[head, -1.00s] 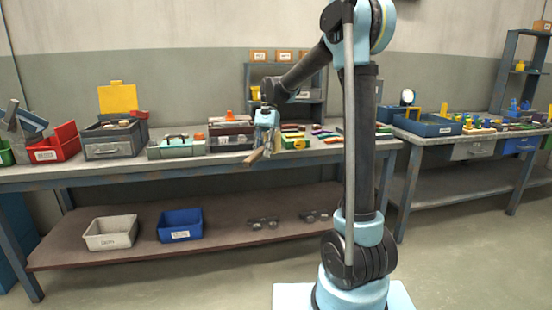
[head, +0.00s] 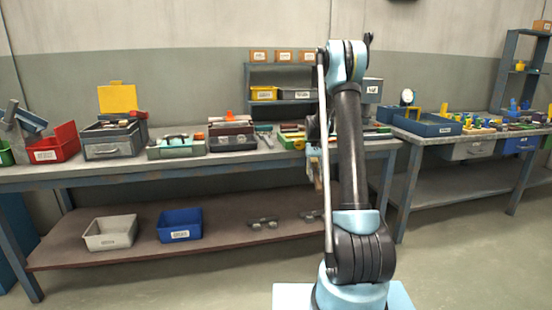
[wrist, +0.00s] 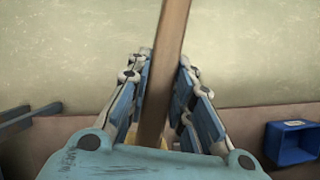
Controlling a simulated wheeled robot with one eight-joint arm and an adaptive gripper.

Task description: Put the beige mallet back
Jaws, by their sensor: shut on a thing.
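A brown wooden handle, which I take for the beige mallet's (wrist: 172,35), runs up between the fingers of my gripper (wrist: 163,62) in the wrist view. The gripper is shut on it. A small yellowish part shows low between the fingers; I cannot tell whether it is the mallet's head. In the head view my gripper (head: 315,165) hangs in front of the bench's front edge, partly hidden by my arm. The rest of the mallet is not clear there.
The long workbench (head: 225,166) carries a grey toolbox (head: 112,143), a red bin (head: 52,148), a green-grey tray (head: 175,150) and several tools. Its lower shelf holds a white bin (head: 110,234) and a blue bin (head: 180,224). A second bench (head: 410,160) stands right.

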